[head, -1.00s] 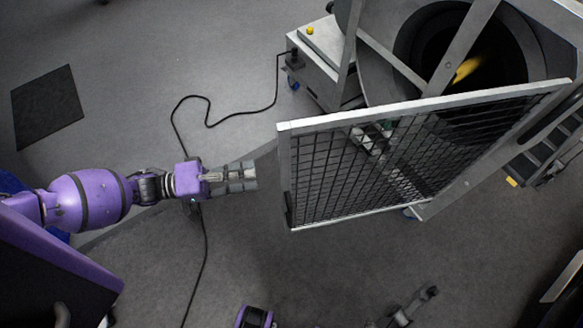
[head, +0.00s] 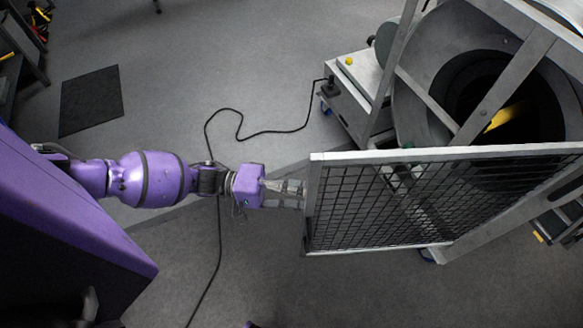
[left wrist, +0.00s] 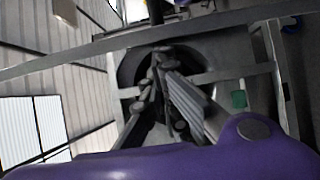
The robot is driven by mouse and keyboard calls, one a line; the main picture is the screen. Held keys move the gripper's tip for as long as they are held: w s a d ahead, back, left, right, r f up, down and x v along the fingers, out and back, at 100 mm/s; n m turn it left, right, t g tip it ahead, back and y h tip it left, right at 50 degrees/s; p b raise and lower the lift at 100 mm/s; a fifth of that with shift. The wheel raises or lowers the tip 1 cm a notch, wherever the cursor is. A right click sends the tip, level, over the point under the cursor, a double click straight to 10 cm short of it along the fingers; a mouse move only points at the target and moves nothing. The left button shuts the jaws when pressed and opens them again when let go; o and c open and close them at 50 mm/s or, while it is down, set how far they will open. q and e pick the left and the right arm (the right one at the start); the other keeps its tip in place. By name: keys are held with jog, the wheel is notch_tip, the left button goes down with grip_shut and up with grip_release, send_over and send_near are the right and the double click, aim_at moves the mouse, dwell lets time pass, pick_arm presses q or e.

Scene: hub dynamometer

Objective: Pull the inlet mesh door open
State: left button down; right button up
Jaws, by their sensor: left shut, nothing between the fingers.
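The inlet mesh door (head: 380,203) stands swung out from the machine in the head view, a dark grid in a pale metal frame. Its free edge (head: 312,200) faces left, towards my left arm. My left gripper (head: 302,195) is shut and empty, its fingers pointing right at that edge. The fingertips meet or overlap the edge in the picture; I cannot tell whether they touch it. In the left wrist view the gripper (left wrist: 161,60) shows its fingers together before the dark round inlet. My right gripper is not in view.
The round inlet (head: 515,100) with a yellow part inside sits behind the door among metal beams. A grey cabinet (head: 350,92) stands left of it. A black cable (head: 240,137) runs over the floor beneath my left arm. A dark mat (head: 91,101) lies far left; nearby floor is clear.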

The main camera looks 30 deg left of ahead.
pick_arm(q)
jog(key=shift+s+d, duration=0.4)
jog(key=shift+s, duration=0.2)
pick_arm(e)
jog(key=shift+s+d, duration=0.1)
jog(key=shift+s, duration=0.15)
